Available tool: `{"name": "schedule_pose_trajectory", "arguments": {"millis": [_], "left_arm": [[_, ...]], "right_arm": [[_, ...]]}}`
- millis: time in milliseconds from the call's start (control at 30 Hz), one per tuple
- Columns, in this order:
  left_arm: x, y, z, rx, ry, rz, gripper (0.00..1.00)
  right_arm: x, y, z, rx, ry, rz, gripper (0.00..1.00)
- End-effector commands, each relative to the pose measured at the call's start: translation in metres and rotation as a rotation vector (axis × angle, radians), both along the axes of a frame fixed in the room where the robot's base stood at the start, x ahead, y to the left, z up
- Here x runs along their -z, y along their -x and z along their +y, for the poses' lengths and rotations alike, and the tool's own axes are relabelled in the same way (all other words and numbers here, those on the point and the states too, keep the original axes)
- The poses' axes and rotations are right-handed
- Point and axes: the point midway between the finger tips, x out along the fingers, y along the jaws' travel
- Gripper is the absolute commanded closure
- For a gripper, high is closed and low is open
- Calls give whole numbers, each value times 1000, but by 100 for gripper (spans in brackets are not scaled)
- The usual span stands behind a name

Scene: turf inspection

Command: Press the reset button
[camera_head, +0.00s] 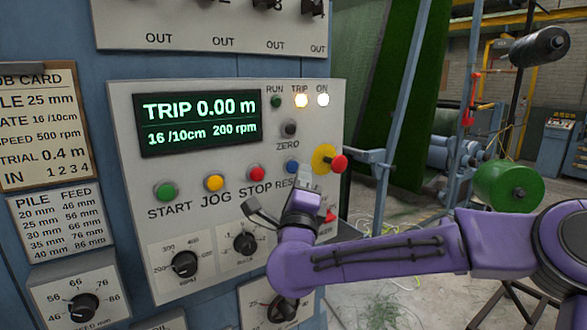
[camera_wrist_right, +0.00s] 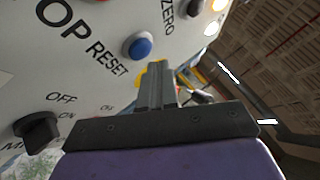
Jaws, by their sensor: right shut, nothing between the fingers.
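The blue reset button (camera_head: 291,166) is on the grey control panel, right of the red STOP button, with its label partly hidden by my right gripper. In the right wrist view the blue button (camera_wrist_right: 139,46) shows whole, above the word RESET. My right gripper (camera_wrist_right: 157,68) is shut and empty, its fingertips just below and right of the button in that picture. I cannot tell the exact gap to the panel. In the head view my right gripper (camera_head: 304,183) is close to the panel below the button. My left gripper is not in view.
Green START (camera_head: 165,191), yellow JOG (camera_head: 214,182) and red STOP (camera_head: 256,173) buttons line up to the left. A red knob on a yellow disc (camera_head: 323,158) is close on the right. The display (camera_head: 198,121) reads TRIP 0.00 m; the TRIP lamp (camera_head: 301,100) is lit.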

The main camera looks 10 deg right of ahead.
Motion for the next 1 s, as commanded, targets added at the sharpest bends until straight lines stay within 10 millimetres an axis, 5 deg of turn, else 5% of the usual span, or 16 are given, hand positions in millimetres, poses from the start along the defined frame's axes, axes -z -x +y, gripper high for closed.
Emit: {"name": "schedule_pose_trajectory", "arguments": {"millis": [1000], "left_arm": [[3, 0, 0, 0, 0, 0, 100]], "right_arm": [[0, -12, 5, -1, 0, 0, 100]]}}
